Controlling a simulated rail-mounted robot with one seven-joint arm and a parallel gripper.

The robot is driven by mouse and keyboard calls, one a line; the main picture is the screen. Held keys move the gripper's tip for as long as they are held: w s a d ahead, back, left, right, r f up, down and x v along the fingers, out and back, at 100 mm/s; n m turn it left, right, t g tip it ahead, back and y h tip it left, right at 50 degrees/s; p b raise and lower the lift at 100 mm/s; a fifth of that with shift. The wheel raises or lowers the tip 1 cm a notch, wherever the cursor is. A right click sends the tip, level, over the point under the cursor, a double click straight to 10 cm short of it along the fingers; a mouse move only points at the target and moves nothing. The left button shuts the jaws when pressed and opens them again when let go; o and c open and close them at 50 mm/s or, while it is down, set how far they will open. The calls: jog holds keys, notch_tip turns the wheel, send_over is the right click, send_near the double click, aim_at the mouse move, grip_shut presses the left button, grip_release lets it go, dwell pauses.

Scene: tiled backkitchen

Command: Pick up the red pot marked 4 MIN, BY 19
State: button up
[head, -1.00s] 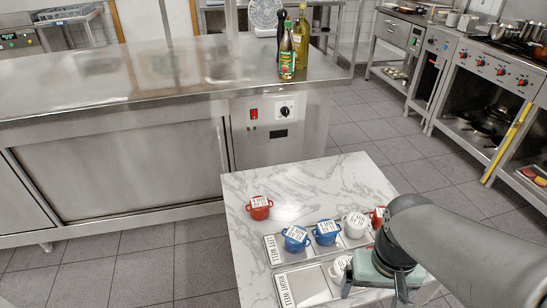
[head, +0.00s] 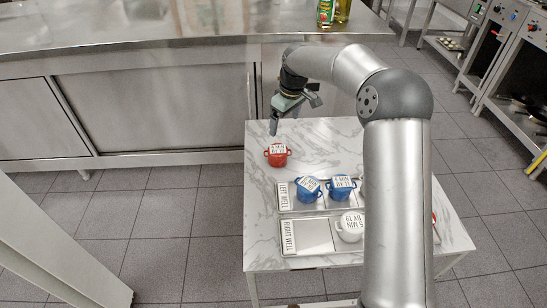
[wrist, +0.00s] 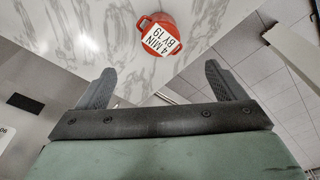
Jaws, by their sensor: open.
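The red pot (head: 277,155) stands alone near the back left of the marble table, apart from the trays. In the wrist view, this red pot (wrist: 147,22) shows a white label reading 4 MIN, BY 19, ahead of the fingertips. My gripper (head: 294,114) is above the table's back edge, a little above and behind the pot. In the wrist view, my gripper (wrist: 159,78) has its fingers spread wide with nothing between them, and the pot lies beyond them, not touched.
Two blue pots (head: 308,190) (head: 341,188) sit in the LEFT WELL tray (head: 284,198). A white pot (head: 350,228) sits at the RIGHT WELL tray (head: 312,235). My arm hides the table's right part. A steel counter (head: 150,50) stands behind.

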aim_at(278, 149)
jog(key=f, duration=0.3)
jog(key=a+f, duration=0.1)
jog(key=f, duration=0.3)
jog(key=w+f+b, duration=0.1)
jog(key=f, duration=0.3)
jog(key=shift+a, duration=0.15)
jog(key=shift+w+a+f+b, duration=0.1)
jog(key=shift+a+f+b, duration=0.1)
jog(key=shift+f, duration=0.75)
jog(key=shift+w+a+f+b, duration=0.1)
jog(key=shift+w+a+f, duration=0.1)
jog(key=shift+f, duration=0.75)
jog(key=shift+w+a+f+b, duration=0.1)
jog(key=shift+a+f+b, duration=0.1)
jog(key=shift+f, duration=0.75)
jog(key=c, duration=1.2)
jog(key=shift+c, duration=0.3)
jog(key=shift+r, duration=0.15)
